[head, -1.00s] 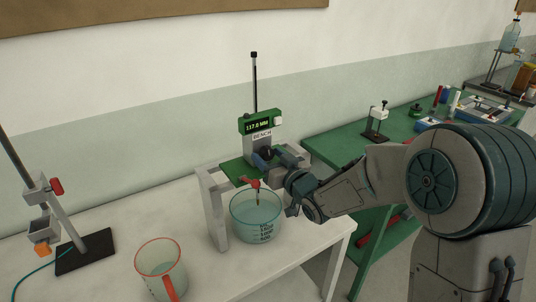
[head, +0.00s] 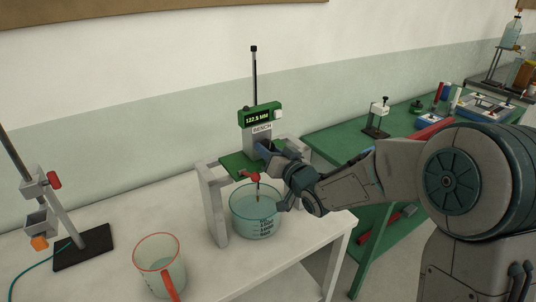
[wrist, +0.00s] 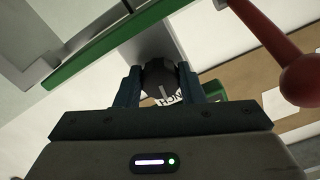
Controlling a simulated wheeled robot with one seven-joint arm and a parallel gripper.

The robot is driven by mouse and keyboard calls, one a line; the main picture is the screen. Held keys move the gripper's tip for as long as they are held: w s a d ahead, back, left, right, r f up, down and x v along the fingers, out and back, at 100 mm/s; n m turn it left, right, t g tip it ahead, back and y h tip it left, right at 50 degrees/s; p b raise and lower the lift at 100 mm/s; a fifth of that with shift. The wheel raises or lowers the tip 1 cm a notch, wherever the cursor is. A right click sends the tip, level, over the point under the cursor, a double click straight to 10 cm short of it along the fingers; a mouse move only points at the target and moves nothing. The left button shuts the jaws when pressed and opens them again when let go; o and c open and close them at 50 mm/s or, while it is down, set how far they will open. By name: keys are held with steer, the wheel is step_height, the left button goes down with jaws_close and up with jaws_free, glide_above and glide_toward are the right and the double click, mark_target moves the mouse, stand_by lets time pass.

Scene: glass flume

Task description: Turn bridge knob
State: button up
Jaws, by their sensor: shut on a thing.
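The bridge (head: 206,190) is a pale frame with a green top over a glass beaker (head: 241,219) of bluish liquid. A green display (head: 259,117) reading about 122.5 MM sits on its upright, above a BENCH label. My gripper (head: 266,150) is at the front of this upright. In the wrist view the dark round knob (wrist: 158,80), with a pale line on its face, sits between both fingers of my shut gripper (wrist: 160,88). In the head view the knob is mostly hidden by my gripper.
A red knob-ended lever (head: 250,176) hangs just below my gripper, also large in the wrist view (wrist: 300,75). A red-rimmed jug (head: 158,262) and a clamp stand (head: 85,245) stand left. A green bench (head: 335,137) with apparatus is at right.

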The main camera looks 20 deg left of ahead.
steer(key=shift+m, duration=0.7)
steer(key=o, duration=1)
steer(key=b+v, duration=0.2)
steer(key=v, duration=1.2)
steer(key=shift+b, duration=0.4)
steer(key=shift+a, duration=0.1)
